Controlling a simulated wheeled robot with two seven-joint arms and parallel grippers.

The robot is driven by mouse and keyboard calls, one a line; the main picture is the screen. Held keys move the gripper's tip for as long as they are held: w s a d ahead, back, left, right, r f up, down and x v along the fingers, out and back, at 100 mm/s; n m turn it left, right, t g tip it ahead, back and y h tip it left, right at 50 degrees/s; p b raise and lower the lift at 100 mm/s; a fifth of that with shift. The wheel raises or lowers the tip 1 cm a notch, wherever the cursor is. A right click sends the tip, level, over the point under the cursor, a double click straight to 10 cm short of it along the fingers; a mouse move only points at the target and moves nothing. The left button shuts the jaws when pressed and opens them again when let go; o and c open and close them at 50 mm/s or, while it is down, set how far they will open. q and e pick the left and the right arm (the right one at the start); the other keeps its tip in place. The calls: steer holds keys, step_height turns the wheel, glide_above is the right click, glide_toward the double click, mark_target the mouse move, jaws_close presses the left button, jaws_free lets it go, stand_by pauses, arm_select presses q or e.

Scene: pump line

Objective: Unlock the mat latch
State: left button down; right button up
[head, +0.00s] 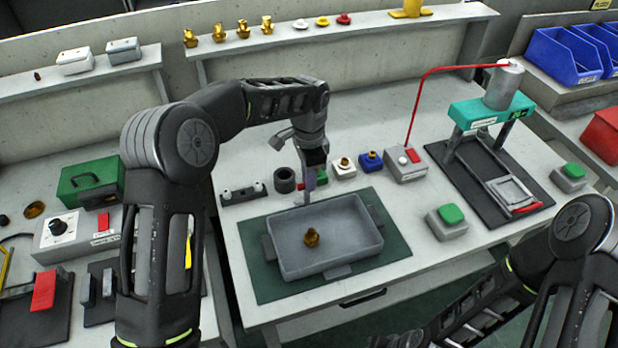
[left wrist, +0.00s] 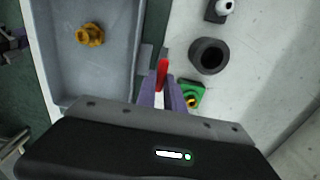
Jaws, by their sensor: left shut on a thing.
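My left gripper (head: 310,187) reaches down at the back edge of the green mat (head: 265,285). In the left wrist view its two purple fingers (left wrist: 161,88) are closed around a narrow red piece, which looks like the mat latch lever (left wrist: 162,70). The red tip sticks out beyond the fingertips, beside the tray wall. The latch's base is hidden by the fingers. A grey tray (head: 345,262) sits on the mat with a brass fitting (head: 311,237) in it; the fitting also shows in the left wrist view (left wrist: 89,35).
A dark ring (head: 284,180) and a green block (left wrist: 190,95) stand close to the left gripper. White and blue blocks (head: 370,161) and a grey switch box (head: 405,164) stand to the right. A green-topped press (head: 490,110) is further right.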

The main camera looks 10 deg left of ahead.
arm_select(q)
steer(key=c, duration=1.4)
jaws_free()
steer(key=shift+c, duration=0.2)
step_height(320, 180, up, 8)
steer(key=shift+f+b, duration=0.1)
steer(key=shift+b, duration=0.4)
